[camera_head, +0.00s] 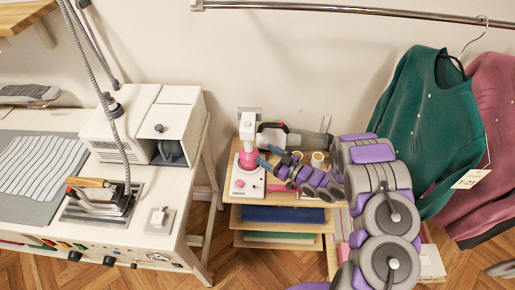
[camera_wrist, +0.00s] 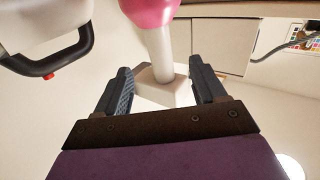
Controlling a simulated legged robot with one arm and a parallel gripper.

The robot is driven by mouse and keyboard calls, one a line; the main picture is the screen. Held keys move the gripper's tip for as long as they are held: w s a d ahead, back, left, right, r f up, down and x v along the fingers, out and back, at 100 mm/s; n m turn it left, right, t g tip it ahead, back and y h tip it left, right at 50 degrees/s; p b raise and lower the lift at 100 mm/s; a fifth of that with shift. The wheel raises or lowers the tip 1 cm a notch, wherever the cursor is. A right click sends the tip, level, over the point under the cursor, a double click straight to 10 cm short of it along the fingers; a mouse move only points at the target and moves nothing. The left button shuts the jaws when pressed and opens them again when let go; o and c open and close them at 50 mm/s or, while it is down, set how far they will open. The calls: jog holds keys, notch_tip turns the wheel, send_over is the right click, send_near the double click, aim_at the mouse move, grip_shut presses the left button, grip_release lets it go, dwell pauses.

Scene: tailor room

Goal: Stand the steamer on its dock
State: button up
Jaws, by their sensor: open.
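The steamer (camera_head: 248,159), with a pink tank, white neck and pale head, stands upright over a white dock (camera_head: 239,188) on the small wooden stand. I cannot tell whether it is fully seated. My gripper (camera_head: 264,156) is beside it on the right, with its fingers open and pointing at it. In the wrist view, my gripper (camera_wrist: 161,84) has a finger on each side of the steamer's white neck and pale head (camera_wrist: 158,72). Its pink part is at the top edge. No clear contact shows. The dock is not clearly visible there.
A grey appliance with a black handle (camera_head: 313,140) lies behind my arm; its handle shows in the wrist view (camera_wrist: 62,62). Thread spools (camera_head: 317,159) stand nearby. A white worktable (camera_head: 135,243) with an iron (camera_head: 97,197) is at left. Garments (camera_head: 430,125) hang at right.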

jog(key=shift+v, duration=1.35)
jog(key=shift+w, duration=0.15)
